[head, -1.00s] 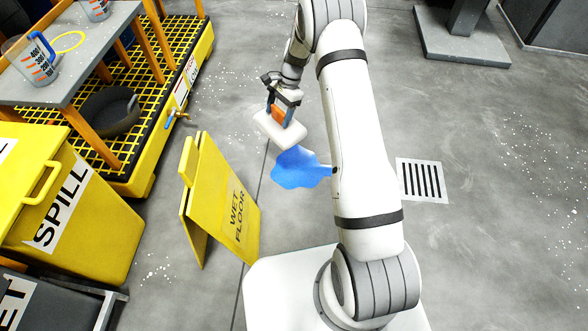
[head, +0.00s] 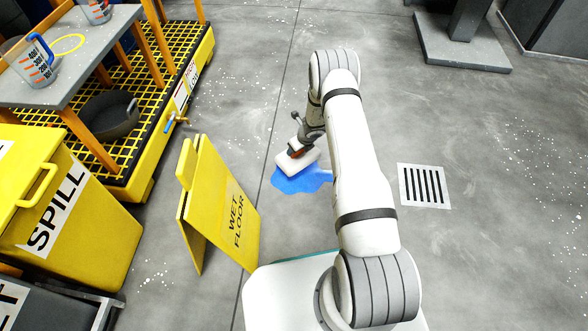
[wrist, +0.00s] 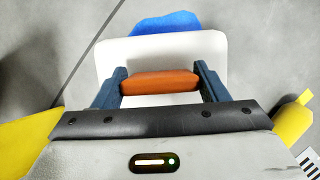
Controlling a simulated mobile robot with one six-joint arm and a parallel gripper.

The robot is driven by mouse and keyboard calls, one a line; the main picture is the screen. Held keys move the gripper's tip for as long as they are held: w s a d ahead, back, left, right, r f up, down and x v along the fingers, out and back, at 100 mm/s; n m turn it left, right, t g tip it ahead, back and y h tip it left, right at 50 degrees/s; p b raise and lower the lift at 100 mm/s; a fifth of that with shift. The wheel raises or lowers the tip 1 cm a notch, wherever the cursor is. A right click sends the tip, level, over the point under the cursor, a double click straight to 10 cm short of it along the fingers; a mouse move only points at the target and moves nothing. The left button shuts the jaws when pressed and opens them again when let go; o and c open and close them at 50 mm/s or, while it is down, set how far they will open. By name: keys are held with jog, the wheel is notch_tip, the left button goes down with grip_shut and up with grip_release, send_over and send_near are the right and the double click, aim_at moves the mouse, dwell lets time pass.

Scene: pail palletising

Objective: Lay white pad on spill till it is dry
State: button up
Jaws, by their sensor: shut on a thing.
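The white pad (head: 297,161) has an orange handle (wrist: 160,82), and my gripper (wrist: 158,88) is shut on that handle. In the head view my gripper (head: 299,146) holds the pad low over the back part of the blue spill (head: 303,182). The spill shows in front of the pad and to its right. In the wrist view the pad (wrist: 205,50) covers most of the spill, and a blue strip (wrist: 166,22) shows past its far edge. I cannot tell whether the pad touches the floor.
A yellow wet floor sign (head: 226,209) stands left of the spill. A floor drain (head: 424,186) lies to the right. A yellow spill bin (head: 85,225) and a yellow grated pallet (head: 150,150) stand at the left. The floor behind the spill is clear.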

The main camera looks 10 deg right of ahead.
aim_at(298, 160)
notch_tip(298, 160, down, 10)
jog(key=b, duration=0.4)
jog(key=shift+r, duration=0.4)
jog(key=o, duration=0.7)
jog(key=shift+f, duration=0.2)
jog(key=o, duration=0.5)
jog(key=shift+r, duration=0.1)
jog(key=shift+c, duration=0.2)
